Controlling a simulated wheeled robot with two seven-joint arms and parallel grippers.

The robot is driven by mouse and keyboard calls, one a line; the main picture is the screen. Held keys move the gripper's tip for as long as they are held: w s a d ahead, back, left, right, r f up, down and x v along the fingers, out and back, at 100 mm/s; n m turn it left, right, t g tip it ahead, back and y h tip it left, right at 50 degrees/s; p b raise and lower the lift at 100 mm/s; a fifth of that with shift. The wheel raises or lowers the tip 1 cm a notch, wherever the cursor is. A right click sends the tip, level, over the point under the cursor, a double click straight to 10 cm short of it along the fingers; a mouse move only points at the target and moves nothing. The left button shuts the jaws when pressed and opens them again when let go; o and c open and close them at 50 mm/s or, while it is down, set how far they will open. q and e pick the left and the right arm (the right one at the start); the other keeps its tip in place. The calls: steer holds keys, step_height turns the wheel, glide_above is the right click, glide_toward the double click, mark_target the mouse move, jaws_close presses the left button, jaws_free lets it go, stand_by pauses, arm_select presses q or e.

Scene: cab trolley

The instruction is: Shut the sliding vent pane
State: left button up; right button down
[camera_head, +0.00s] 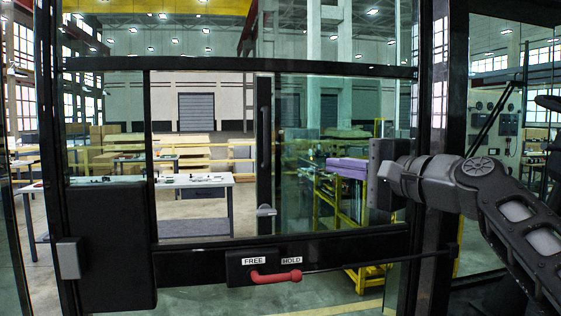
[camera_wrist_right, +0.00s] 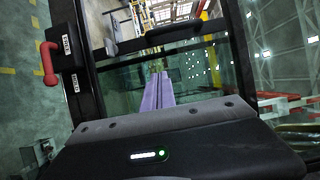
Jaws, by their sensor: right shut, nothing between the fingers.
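The sliding vent pane (camera_head: 300,120) is tinted glass with a dark upright front frame, in the right part of the window. A dark vertical handle (camera_head: 264,140) is on that frame. An untinted gap shows to its left, so the pane stands open. A red lever (camera_head: 275,276) below has its knob under the HOLD label; it also shows in the right wrist view (camera_wrist_right: 48,62). My right gripper (camera_head: 333,164) has purple fingers, shut and empty, in front of the glass and right of the handle. The fingers also show in the right wrist view (camera_wrist_right: 158,80). My left gripper is out of view.
A small grey catch (camera_head: 265,210) sits low at the pane's front frame. A dark panel with a grey block (camera_head: 69,258) is at lower left. A dark post (camera_head: 433,150) stands behind my right arm. Tables and yellow rails are beyond the glass.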

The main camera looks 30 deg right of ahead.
steer(key=p, duration=0.3)
glide_toward(286, 162)
steer(key=w, duration=0.2)
steer(key=w+a+r, duration=0.1)
steer(key=w, duration=0.1)
steer(key=shift+r, duration=0.1)
steer(key=a, duration=0.2)
steer(key=a+p, duration=0.1)
steer(key=a, duration=0.1)
steer(key=shift+w, duration=0.2)
steer(key=shift+d, duration=0.1)
